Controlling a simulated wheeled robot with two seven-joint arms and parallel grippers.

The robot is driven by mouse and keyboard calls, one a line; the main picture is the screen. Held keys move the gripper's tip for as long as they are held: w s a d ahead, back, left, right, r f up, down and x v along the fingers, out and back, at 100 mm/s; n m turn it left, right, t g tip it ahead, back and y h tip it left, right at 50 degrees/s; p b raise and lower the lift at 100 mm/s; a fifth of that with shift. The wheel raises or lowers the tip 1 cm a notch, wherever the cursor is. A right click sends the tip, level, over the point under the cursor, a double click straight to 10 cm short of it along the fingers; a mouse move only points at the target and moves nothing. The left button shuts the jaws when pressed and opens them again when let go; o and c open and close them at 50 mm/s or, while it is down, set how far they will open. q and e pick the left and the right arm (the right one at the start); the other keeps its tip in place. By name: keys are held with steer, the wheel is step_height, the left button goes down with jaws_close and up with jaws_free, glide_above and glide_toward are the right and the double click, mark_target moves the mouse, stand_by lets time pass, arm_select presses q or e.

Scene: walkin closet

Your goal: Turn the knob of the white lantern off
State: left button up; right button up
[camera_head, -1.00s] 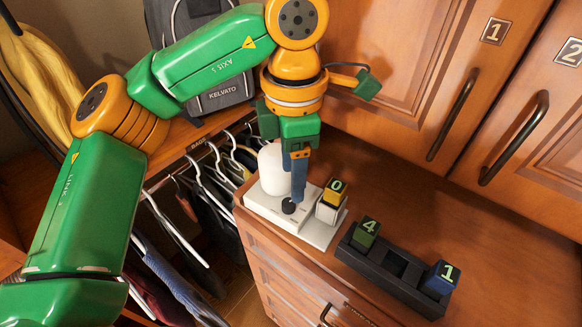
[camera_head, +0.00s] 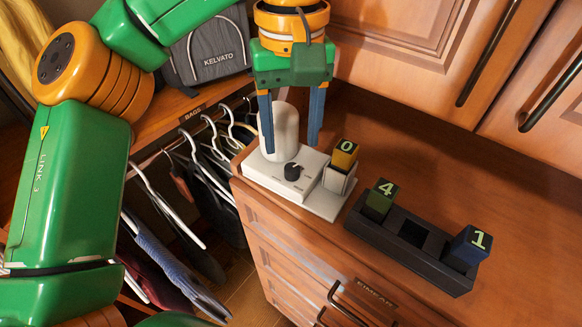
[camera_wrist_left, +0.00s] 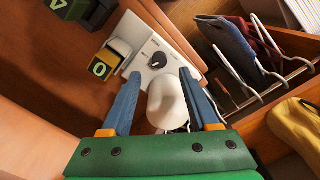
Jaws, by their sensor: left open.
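The white lantern (camera_head: 278,133) stands on a white base (camera_head: 266,180) at the left corner of the wooden cabinet top. Its black knob (camera_head: 292,171) sits on the base's front part. The lantern (camera_wrist_left: 167,106) and the knob (camera_wrist_left: 158,59) also show in the left wrist view. My left gripper (camera_head: 291,148) is open above the base, its blue fingers apart, with the knob lower and in front of the fingertips. The fingers (camera_wrist_left: 160,75) seem clear of the knob. My right gripper is not in view.
A yellow cube marked 0 (camera_head: 345,153) sits in a white holder right beside the base. Hangers (camera_head: 190,150) hang to the left. Wooden doors (camera_head: 430,60) close off the back.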

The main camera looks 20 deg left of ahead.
mark_target(292, 167)
arm_select(q)
step_height(292, 167, down, 6)
steer(key=shift+r, duration=0.1)
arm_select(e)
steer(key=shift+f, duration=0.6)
arm_select(q)
steer(key=shift+c, duration=0.3)
jaws_close()
steer(key=shift+n, duration=2.1)
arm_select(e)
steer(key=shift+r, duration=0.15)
arm_select(q)
steer(key=shift+o, duration=0.3)
jaws_free()
